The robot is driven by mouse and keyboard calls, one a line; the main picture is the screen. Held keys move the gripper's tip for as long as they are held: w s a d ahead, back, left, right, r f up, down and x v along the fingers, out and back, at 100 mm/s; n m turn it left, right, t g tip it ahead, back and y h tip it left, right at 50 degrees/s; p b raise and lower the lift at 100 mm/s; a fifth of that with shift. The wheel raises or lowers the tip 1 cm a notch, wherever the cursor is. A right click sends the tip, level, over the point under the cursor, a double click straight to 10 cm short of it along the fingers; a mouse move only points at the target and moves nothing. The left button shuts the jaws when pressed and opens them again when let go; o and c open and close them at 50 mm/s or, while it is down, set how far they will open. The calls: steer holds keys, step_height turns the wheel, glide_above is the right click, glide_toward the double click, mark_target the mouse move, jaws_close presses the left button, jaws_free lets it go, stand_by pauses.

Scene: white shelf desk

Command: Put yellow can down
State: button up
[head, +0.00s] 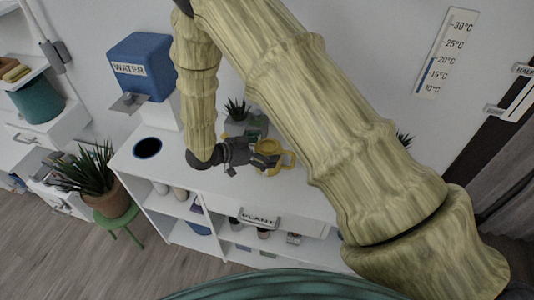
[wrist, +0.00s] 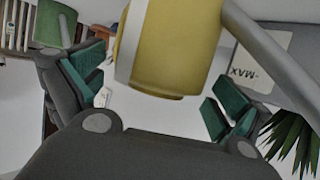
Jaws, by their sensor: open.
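The yellow can (head: 287,159), a watering can with a handle, appears upright on the white desk top (head: 318,205) in the head view. My gripper (head: 273,160) is just to its left, low over the desk. In the wrist view the can's yellow body (wrist: 172,50) fills the upper middle, ahead of my gripper (wrist: 157,88). The green-padded fingers are spread apart on either side, with white surface showing between the fingers and the can. The can's top is cut off in the wrist view, and my arm passes close to its right side in the head view.
A blue water dispenser (head: 142,66) stands at the back left, near a dark round opening (head: 147,148) in the desk. A small potted plant (head: 237,109) stands behind my gripper. A larger plant (head: 100,175) sits on a green stool left of the desk. The desk front has open shelves.

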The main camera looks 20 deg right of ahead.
steer(key=shift+d+f, duration=0.2)
steer(key=shift+d, duration=0.25)
steer(key=c, duration=1.2)
steer(key=shift+w, duration=0.1)
